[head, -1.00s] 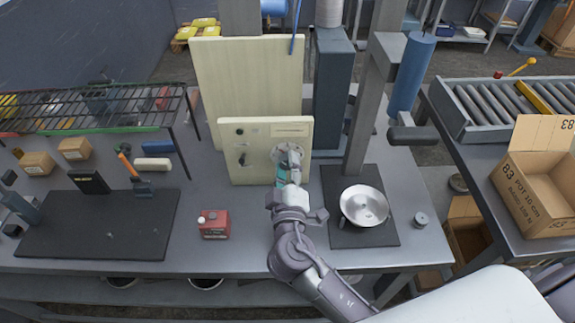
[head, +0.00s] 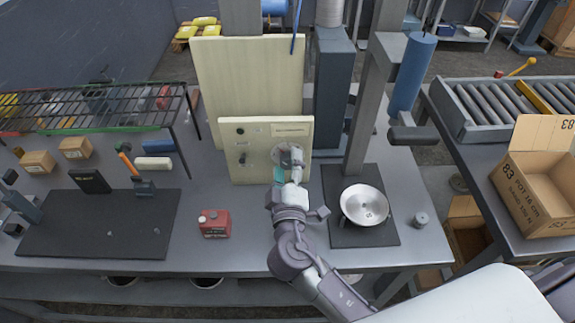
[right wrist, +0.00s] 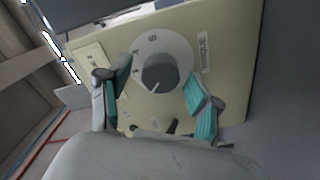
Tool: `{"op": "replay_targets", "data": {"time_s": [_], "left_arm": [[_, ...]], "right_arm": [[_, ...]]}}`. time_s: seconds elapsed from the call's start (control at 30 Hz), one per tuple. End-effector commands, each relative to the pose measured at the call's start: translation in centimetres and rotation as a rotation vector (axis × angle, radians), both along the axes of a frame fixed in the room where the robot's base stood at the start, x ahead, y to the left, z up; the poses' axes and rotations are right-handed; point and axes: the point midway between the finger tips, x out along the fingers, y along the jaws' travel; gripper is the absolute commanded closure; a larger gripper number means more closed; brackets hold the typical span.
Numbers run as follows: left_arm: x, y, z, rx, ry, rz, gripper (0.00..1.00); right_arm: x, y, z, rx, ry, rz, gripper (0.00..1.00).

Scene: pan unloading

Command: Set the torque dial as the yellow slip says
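A cream control panel (head: 238,174) stands upright on the bench. Its round pale dial plate (right wrist: 183,46) carries a grey knob (right wrist: 165,74) with a white pointer mark; the scale marks are too small to read surely. In the head view the dial (head: 288,152) is partly covered by my right gripper (head: 287,168). In the right wrist view my right gripper (right wrist: 160,92) is open, its teal-padded fingers on either side of the knob with gaps. A pale yellowish slip (right wrist: 91,62) is on the panel beside the left finger; its writing is unreadable. My left gripper is out of view.
A smaller black knob (head: 241,158) sits on the panel's left part. A taller cream board (head: 245,75) stands behind. A red box (head: 214,223) lies left of my right arm; a metal pan (head: 364,205) on a dark mat is to its right.

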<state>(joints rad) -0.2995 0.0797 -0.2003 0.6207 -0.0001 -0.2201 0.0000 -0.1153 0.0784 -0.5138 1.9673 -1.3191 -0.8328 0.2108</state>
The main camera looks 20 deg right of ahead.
Motion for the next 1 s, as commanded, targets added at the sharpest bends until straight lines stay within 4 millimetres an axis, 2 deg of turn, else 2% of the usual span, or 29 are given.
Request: {"op": "replay_targets", "data": {"time_s": [0.27,0.37,0.7,0.83,1.0], "left_arm": [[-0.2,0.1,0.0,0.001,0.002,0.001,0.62],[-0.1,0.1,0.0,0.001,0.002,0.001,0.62],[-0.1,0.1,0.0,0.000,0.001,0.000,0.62],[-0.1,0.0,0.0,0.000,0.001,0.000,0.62],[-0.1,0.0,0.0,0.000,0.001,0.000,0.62]], "right_arm": [[-0.7,0.2,-0.1,0.001,0.003,0.001,0.36],[-2.1,0.6,-0.2,0.002,0.003,0.001,0.36],[-8.9,2.5,-0.1,0.001,0.004,0.000,0.36],[-10.6,3.1,-0.1,0.000,0.003,0.001,0.36],[-11.5,3.3,-0.1,0.000,0.001,0.000,0.36]]}}
